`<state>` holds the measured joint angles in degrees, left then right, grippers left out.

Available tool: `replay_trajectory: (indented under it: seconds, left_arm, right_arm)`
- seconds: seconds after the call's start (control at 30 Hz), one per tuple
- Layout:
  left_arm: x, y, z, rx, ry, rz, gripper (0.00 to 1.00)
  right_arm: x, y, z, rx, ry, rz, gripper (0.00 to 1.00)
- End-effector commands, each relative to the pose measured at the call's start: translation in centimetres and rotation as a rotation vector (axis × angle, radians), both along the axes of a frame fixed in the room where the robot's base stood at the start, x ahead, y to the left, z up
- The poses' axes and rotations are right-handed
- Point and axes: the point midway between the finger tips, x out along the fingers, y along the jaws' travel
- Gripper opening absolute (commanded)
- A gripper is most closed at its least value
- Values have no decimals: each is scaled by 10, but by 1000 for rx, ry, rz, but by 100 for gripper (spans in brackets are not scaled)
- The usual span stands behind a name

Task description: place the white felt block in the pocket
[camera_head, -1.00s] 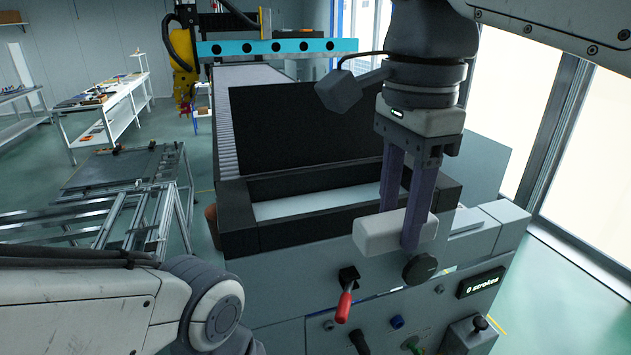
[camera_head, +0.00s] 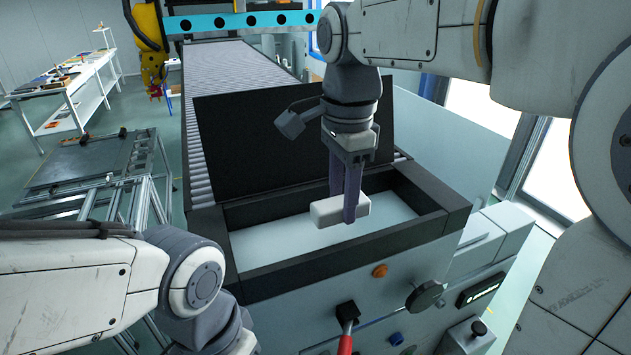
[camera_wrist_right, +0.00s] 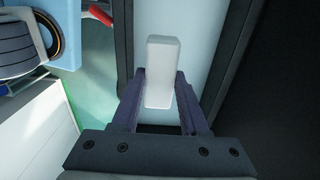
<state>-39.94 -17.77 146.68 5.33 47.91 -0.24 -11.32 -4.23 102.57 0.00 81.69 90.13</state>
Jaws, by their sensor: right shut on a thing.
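The white felt block (camera_head: 326,211) is a pale, rounded bar. My right gripper (camera_head: 349,208) points down and is shut on it. The block also shows in the right wrist view (camera_wrist_right: 161,50), between the two purple fingers of the right gripper (camera_wrist_right: 161,88). The pocket (camera_head: 280,270) is a black-rimmed rectangular recess with a pale floor. The block appears over the pocket's opening, toward its middle. I cannot tell its exact height above the floor. My left arm is at lower left in the head view, with its gripper out of view.
A black upright panel (camera_head: 260,130) stands behind the pocket. A red-handled lever (camera_head: 346,342), an orange button (camera_head: 380,271) and a dark knob (camera_head: 424,296) are on the front face. A roller conveyor (camera_head: 235,75) runs behind. A metal frame table stands at left.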

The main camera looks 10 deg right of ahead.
Motion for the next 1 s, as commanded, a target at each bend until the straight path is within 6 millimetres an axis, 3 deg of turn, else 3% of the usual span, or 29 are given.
replay_trajectory:
  seconds: [0.1,0.23,0.53,0.93,0.97,1.0]
  left_arm:
    - [0,0,10,0,0,-1,50]
    - [0,0,12,0,0,-2,50]
    - [0,0,24,0,0,-4,50]
    - [0,0,20,0,0,-3,50]
    - [0,0,20,0,0,-3,50]
    - [0,0,21,0,0,-3,50]
  right_arm:
    - [18,0,-9,-1,3,-1,0]
    - [25,0,-16,0,0,-2,0]
    - [25,0,-52,0,2,-3,0]
    - [25,0,-60,0,-1,-3,0]
    - [25,0,-60,0,-1,-3,48]
    - [25,0,-59,0,-1,-3,63]
